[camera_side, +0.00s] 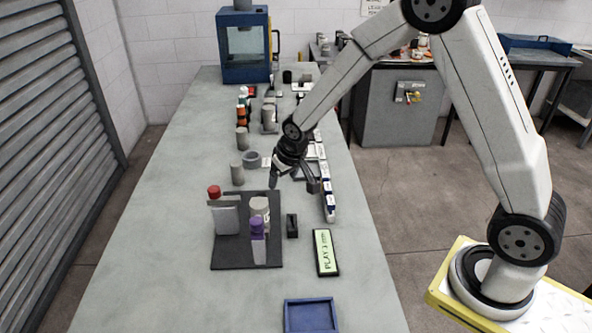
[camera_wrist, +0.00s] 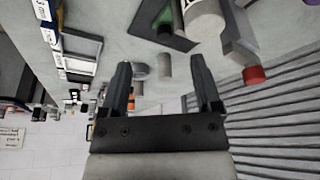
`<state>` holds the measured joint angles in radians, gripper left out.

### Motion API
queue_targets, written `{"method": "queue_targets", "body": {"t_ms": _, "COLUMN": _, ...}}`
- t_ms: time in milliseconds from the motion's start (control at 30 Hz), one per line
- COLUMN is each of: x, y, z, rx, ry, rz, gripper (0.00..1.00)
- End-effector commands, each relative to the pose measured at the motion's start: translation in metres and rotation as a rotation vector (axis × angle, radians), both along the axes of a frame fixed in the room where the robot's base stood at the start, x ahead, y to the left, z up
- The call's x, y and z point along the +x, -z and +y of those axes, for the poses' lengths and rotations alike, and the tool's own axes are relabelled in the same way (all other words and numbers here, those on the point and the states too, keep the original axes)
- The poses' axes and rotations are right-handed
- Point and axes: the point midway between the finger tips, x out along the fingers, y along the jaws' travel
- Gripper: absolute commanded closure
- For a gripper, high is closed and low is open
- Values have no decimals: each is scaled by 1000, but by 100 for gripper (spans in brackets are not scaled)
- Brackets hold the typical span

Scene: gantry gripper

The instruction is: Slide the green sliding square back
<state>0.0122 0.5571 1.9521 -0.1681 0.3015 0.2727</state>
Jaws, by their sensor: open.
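A small green patch (camera_wrist: 165,20) shows on a dark board (camera_wrist: 147,17) at the top of the wrist view, partly cut off by the frame edge; I cannot tell for sure that it is the sliding square. No green square stands out on the dark board (camera_side: 226,258) in the side view, where containers hide part of it. My gripper (camera_side: 293,184) is above the table, just behind the board. In the wrist view my gripper (camera_wrist: 160,64) is open, with its fingers wide apart and nothing held.
The board bears a red-capped container (camera_side: 225,215), a white jar (camera_side: 260,206) and a purple-capped bottle (camera_side: 258,230). Grey cylinders (camera_side: 237,174) and a grey ring (camera_side: 251,159) stand behind. A green-faced sign (camera_side: 325,252) and blue tray (camera_side: 310,316) are in front. The table's left side is clear.

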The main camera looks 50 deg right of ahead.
Motion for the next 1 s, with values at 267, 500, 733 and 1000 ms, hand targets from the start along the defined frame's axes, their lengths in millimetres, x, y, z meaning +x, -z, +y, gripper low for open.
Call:
{"method": "queue_targets", "body": {"t_ms": 267, "x": 55, "y": 36, "z": -6, "rx": 0, "ry": 43, "rz": -37, "gripper": 19}}
{"method": "queue_targets", "body": {"t_ms": 500, "x": 74, "y": 51, "z": -8, "rx": 0, "ry": 60, "rz": -54, "gripper": 19}}
{"method": "queue_targets", "body": {"t_ms": 733, "x": 76, "y": 52, "z": -8, "rx": 1, "ry": 62, "rz": -56, "gripper": 19}}
{"method": "queue_targets", "body": {"t_ms": 1000, "x": 79, "y": 60, "z": -8, "rx": 1, "ry": 62, "rz": -54, "gripper": 19}}
